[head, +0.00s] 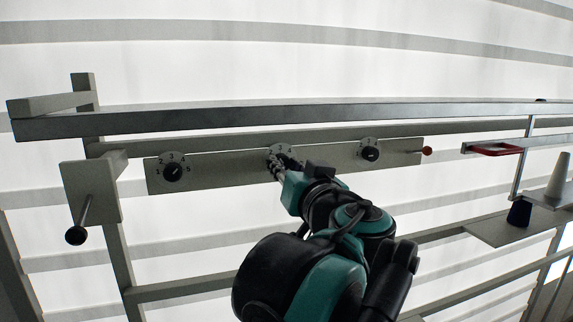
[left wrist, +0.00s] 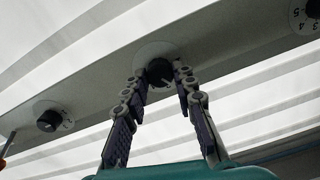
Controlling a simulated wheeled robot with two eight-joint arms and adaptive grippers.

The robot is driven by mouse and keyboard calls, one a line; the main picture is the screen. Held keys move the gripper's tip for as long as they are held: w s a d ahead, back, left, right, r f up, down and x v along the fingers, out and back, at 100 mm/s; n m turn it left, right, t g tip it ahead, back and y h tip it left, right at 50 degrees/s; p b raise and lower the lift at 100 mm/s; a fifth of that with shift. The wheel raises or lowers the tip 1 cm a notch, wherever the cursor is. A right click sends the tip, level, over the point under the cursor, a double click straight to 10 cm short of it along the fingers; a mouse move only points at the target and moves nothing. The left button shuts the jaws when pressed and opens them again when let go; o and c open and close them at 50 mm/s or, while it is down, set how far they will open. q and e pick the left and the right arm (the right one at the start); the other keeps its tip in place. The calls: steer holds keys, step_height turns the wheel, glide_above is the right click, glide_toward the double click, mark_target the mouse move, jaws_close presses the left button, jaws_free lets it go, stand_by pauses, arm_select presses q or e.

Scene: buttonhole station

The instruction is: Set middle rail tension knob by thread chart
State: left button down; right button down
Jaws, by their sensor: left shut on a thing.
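The middle tension knob (left wrist: 159,72) is black and sits on a pale dial on the grey rail plate. My left gripper (left wrist: 160,84) has a finger on each side of it and is shut on it. In the head view, the left gripper (head: 281,165) reaches the middle dial (head: 281,149) and hides most of the knob, so I cannot read its setting. The left knob (head: 173,173) and right knob (head: 371,154) stand free on the same plate (head: 225,168). My right gripper is not in view. I see no thread chart.
A long grey bar (head: 300,113) runs above the plate. A rod with a black ball end (head: 75,235) sticks out at left. A red ball (head: 427,151) and red handle (head: 495,150) are at right, above a shelf with a dark cone (head: 519,213) and pale cone (head: 558,178).

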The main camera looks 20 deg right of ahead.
arm_select(q)
steer(key=shift+f+n, duration=0.15)
steer(key=shift+n, duration=1.05)
steer(key=c, duration=1.2)
jaws_free()
steer(key=s, duration=1.2)
steer(key=shift+d, duration=0.35)
